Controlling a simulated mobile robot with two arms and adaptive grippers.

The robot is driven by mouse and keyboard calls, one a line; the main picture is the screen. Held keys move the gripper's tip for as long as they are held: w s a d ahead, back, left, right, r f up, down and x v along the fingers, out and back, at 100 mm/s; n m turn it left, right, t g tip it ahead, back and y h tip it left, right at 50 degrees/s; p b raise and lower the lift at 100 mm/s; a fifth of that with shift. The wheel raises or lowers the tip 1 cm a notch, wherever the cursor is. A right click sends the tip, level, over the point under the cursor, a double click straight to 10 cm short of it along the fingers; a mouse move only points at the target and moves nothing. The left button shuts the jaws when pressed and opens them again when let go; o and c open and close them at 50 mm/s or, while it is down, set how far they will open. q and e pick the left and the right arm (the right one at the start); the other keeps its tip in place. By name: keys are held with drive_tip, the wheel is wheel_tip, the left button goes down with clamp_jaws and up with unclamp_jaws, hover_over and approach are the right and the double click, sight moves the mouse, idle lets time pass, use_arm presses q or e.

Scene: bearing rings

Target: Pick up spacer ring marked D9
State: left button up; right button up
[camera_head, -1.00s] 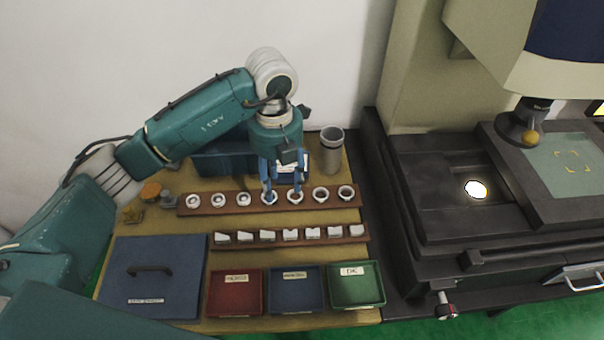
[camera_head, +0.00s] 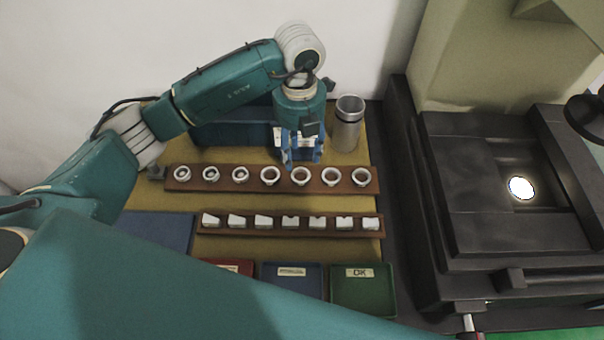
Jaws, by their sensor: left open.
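Several white spacer rings sit in a row on a long brown rack (camera_head: 285,188). No D9 marking is readable, so I cannot tell which ring bears it. My left gripper (camera_head: 302,164) points down with its blue fingers apart and empty. In the picture its fingertips lie just above the fifth ring from the left (camera_head: 300,176), one to either side of it. I cannot tell how high they are over the rack. My right gripper is not in view.
A second brown rack (camera_head: 265,224) in front holds several white blocks. Blue (camera_head: 291,282) and green (camera_head: 364,290) trays stand nearer, and a red tray is partly hidden. A metal cylinder (camera_head: 348,122) stands right of the gripper. A dark machine (camera_head: 470,190) fills the right side.

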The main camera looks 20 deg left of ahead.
sight(301, 176)
use_arm(q)
drive_tip(key=f, duration=0.2)
drive_tip(key=shift+s+f, duration=0.2)
drive_tip(key=shift+f, duration=0.1)
wheel_tip(301, 176, down, 4)
drive_tip(key=shift+s+d+f+p, duration=0.1)
drive_tip(key=shift+f+p, duration=0.1)
drive_tip(key=shift+p, duration=0.5)
drive_tip(key=shift+f, duration=0.45)
drive_tip(key=c, duration=1)
drive_tip(key=shift+r, duration=0.1)
